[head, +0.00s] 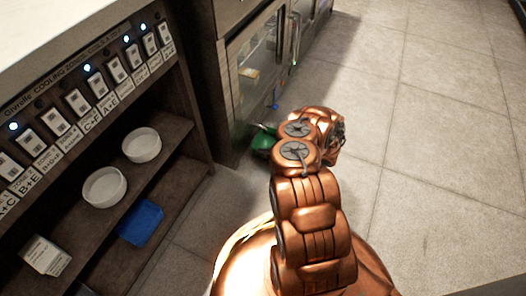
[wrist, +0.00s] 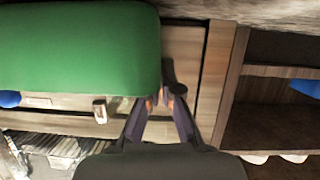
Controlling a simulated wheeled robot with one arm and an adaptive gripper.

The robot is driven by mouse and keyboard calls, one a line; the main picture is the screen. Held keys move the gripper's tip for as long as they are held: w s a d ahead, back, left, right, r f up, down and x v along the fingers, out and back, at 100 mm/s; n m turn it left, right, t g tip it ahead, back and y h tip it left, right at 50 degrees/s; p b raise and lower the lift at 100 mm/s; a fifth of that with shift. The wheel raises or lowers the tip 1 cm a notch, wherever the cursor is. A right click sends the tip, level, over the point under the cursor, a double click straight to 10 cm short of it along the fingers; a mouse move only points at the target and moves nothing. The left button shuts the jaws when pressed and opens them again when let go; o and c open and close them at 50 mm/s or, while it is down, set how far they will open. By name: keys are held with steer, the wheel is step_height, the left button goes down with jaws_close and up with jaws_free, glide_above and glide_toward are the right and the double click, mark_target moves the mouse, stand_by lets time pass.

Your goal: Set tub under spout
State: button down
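A green rounded object (head: 262,144), perhaps the tub, is low beside the cabinet front at the end of my arm. In the wrist view the green object (wrist: 80,48) fills the upper left, very close. My gripper (wrist: 164,96) has its fingertips close together at the green object's lower right corner. I cannot tell whether they hold its edge or only lie beside it. In the head view my gripper (head: 263,129) shows as a small dark part above the green object, partly hidden by my arm. I cannot make out a spout.
At left is a dark shelf unit with a labelled panel (head: 90,95) and lit blue lamps. White round bowls (head: 141,145) (head: 104,187), a blue tray (head: 141,222) and a white box (head: 46,256) stand on its shelves. A glass-fronted cabinet (head: 258,65) stands behind. Floor (head: 440,150) at right is clear.

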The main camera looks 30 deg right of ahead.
steer(key=c, duration=1.3)
jaws_free()
steer(key=shift+f, duration=0.1)
steer(key=shift+w+r+b, duration=0.1)
steer(key=shift+r+b, duration=0.3)
steer(key=shift+r, duration=0.25)
steer(key=shift+p+v, duration=3.55)
steer(key=shift+v, duration=2.55)
steer(key=shift+a+f, duration=0.1)
